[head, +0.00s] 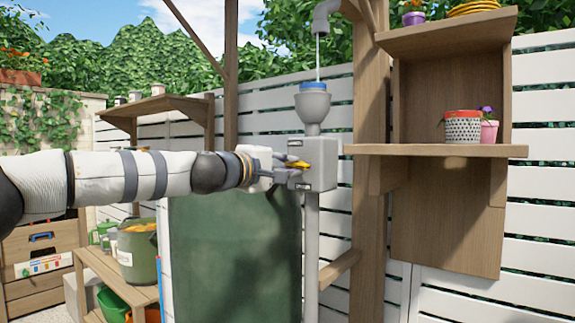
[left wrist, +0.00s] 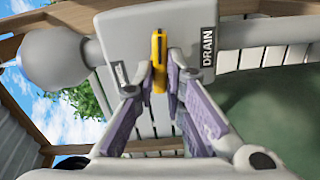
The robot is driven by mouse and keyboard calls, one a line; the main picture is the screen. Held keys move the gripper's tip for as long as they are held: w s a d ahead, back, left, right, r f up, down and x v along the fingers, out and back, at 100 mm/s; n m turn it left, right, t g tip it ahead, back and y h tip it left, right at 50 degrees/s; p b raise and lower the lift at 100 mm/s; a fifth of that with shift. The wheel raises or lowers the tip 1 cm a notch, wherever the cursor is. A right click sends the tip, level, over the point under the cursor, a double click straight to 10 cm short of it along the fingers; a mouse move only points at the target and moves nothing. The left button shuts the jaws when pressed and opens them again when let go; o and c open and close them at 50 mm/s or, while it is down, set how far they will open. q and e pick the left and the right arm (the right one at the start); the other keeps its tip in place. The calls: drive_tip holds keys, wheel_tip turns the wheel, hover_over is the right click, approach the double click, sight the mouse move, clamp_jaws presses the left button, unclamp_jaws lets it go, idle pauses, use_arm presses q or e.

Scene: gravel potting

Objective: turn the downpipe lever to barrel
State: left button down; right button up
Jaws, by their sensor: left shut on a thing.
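The yellow downpipe lever (head: 297,164) sits on the grey diverter box (head: 322,165) below the funnel. My left gripper (head: 284,167) is at the box face. In the left wrist view the lever (left wrist: 158,62) stands between the two fingers of my left gripper (left wrist: 160,82), which are shut on it. A dark label reading DRAIN (left wrist: 208,46) is right of the lever there. A second label (left wrist: 121,73) is to its left, partly hidden by a finger and not readable. My right gripper is not in view.
The green barrel (head: 235,255) stands below my left arm. A grey funnel (head: 312,103) tops the box, with water falling into it from a spout (head: 325,18). A wooden shelf (head: 435,150) with pots is to the right. A low bench (head: 115,275) is at lower left.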

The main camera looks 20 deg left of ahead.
use_arm(q)
drive_tip(key=shift+n, duration=0.6)
drive_tip(key=shift+f, duration=0.1)
drive_tip(key=c, duration=1.7)
unclamp_jaws()
drive_tip(key=shift+d, duration=0.1)
drive_tip(key=shift+o, duration=0.2)
drive_tip(key=shift+s+a, duration=0.2)
drive_tip(key=shift+s, duration=0.05)
drive_tip(key=v, duration=1.1)
drive_tip(key=shift+s, duration=0.25)
